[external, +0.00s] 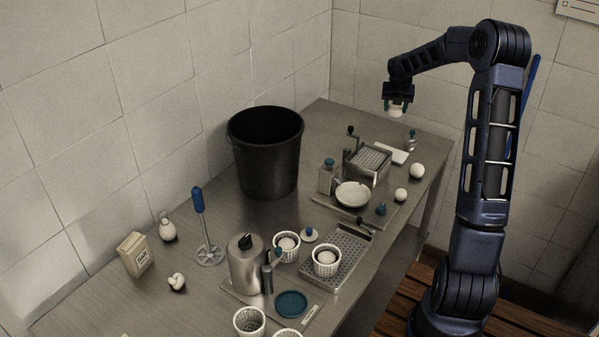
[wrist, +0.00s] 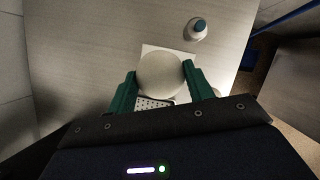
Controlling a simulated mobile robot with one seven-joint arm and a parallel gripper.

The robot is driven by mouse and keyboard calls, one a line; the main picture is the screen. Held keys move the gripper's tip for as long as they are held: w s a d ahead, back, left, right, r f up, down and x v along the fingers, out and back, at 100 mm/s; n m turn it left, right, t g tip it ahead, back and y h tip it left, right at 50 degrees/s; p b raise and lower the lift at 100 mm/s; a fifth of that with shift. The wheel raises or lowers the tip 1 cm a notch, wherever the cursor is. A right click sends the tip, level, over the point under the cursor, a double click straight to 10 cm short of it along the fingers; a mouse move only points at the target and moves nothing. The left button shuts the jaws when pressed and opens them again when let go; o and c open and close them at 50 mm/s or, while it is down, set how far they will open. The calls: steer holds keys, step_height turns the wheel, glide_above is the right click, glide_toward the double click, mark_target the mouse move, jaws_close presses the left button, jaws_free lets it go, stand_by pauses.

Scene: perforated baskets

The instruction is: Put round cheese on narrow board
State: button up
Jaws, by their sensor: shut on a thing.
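My gripper (external: 396,110) is high over the far end of the table. In the wrist view its green fingers (wrist: 161,88) are shut on the round cheese (wrist: 160,74), a pale, smooth disc. The cheese shows as a small pale shape below the fingers in the external view (external: 396,113). A pale flat board (external: 395,153), which looks like the narrow board, lies below, beside the grater. In the wrist view the board (wrist: 149,50) shows behind the cheese, which hides much of it. The height gap cannot be told exactly.
A grater (external: 368,162) with a crank stands left of the board. A blue-topped shaker (external: 412,140) stands beyond it and shows in the wrist view (wrist: 197,29). A white ball (external: 417,171) lies near the table's right edge. A black bin (external: 266,155) stands further left.

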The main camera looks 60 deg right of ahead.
step_height(320, 180, down, 17)
steer(key=shift+f, duration=0.1)
stand_by(0.5)
steer(key=shift+f, duration=0.1)
steer(key=o, duration=1)
steer(key=v, duration=1.2)
steer(key=shift+a, duration=0.1)
